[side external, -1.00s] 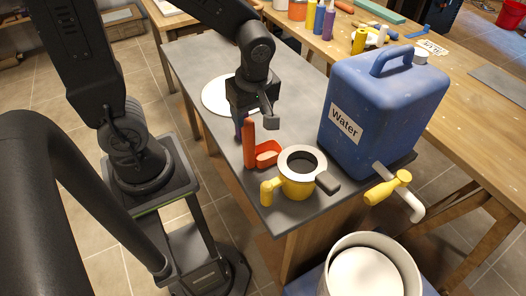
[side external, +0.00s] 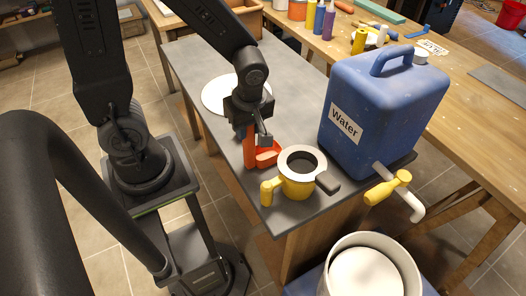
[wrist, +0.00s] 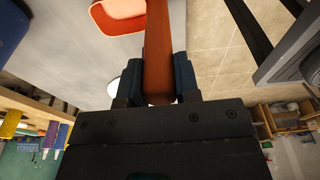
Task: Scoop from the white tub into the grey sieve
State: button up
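The orange-red scoop (side external: 266,158) stands on the grey table with its handle upright. Its bowl also shows at the top of the wrist view (wrist: 122,12). My gripper (side external: 256,138) is at the handle, with one finger on either side in the wrist view (wrist: 160,80). The fingers look very close to the handle, but I cannot tell whether they press on it. The grey sieve (side external: 328,183) rests on the yellow mug (side external: 296,188), its handle pointing right. The white tub (side external: 328,262) stands lower, at the bottom right, with white material inside.
A blue water container (side external: 385,105) with a yellow-handled tap (side external: 388,188) stands right of the mug. A white round disc (side external: 215,96) lies behind my gripper. The grey table (side external: 190,65) has free room at the back. A wooden bench (side external: 460,130) with bottles runs along the right.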

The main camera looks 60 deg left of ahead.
grip_shut()
